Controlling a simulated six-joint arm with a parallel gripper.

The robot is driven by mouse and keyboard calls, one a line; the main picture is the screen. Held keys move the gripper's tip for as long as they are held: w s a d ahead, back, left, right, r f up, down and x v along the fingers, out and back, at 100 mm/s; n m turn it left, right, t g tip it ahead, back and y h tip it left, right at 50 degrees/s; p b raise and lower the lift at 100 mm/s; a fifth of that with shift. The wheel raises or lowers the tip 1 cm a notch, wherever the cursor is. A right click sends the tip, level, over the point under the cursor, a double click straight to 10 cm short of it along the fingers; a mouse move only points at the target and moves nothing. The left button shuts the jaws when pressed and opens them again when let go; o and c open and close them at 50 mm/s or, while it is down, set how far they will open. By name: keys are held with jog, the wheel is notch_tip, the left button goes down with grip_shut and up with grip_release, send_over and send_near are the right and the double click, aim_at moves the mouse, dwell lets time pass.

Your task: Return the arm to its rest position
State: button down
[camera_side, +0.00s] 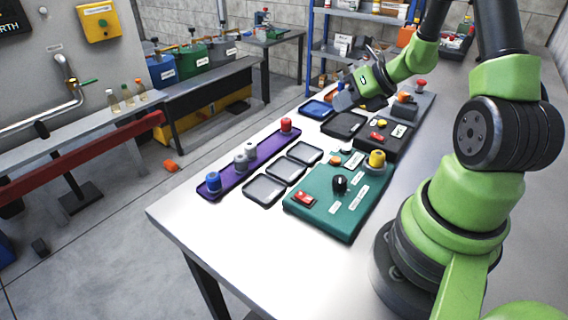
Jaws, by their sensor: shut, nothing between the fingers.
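My gripper (345,98) is at the far end of my green arm, above the far part of the white table (190,220). It points to the lower left, over the area of a blue-lined tray and a black tray. It is shut and holds nothing that I can see. Its fingertips are small and dark in this view, and the gap to the trays below is hard to judge.
A purple tray (232,177) holds blue, grey and red capped pieces. A green control panel (325,215) with a yellow button (376,159) and a dark panel (372,140) stand near my arm. Small black trays (264,190) lie between. The table's near left corner is clear.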

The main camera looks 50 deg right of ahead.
jog(key=a+r+n+g+y, duration=0.2)
jog(key=a+r+n+y, duration=0.1)
jog(key=a+r+n, duration=1.1)
jog(key=s+a+r+n+h, duration=0.1)
jog(key=s+a+r+n, duration=0.1)
jog(key=s+n, duration=0.4)
jog(key=s+a+r+n+h, duration=0.1)
jog(key=s+a+n, duration=0.3)
jog(key=n, duration=1.2)
jog(key=shift+s+a+r+h, duration=0.2)
jog(key=shift+s+r+h, duration=0.25)
jog(key=shift+s, duration=0.4)
